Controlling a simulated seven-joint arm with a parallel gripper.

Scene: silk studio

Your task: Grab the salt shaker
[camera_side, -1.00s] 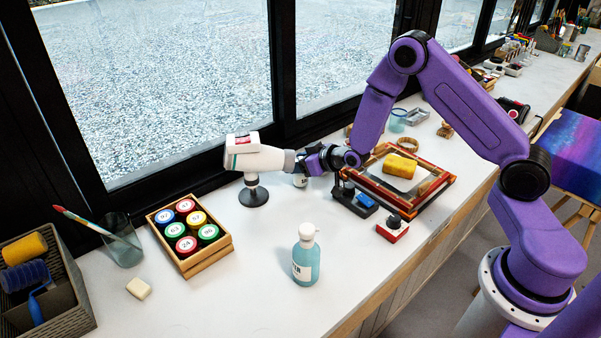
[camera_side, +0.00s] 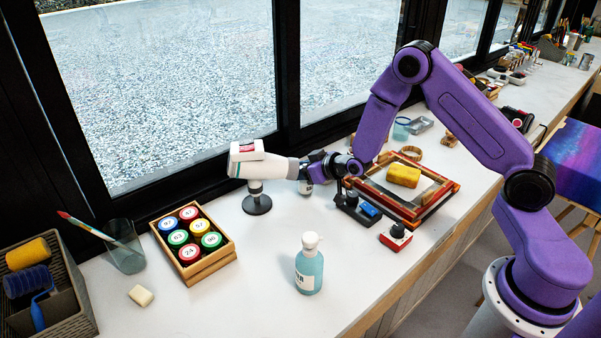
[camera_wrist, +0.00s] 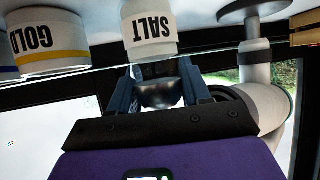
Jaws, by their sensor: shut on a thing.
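The salt shaker (camera_wrist: 150,30) is a white jar marked SALT. It shows upside down at the top middle of the wrist view, with a dark, shiny rounded top between my gripper's fingers. My gripper (camera_wrist: 158,75) is shut on that top, one blue finger on each side. In the side view, the shaker (camera_side: 304,187) is a small pale piece just below my gripper (camera_side: 316,170), mostly hidden. Whether its base touches the table is not clear.
A white device on a round-footed stand (camera_side: 257,204) is close left of my gripper. A GOLD-labelled jar (camera_wrist: 47,42) is near the shaker.

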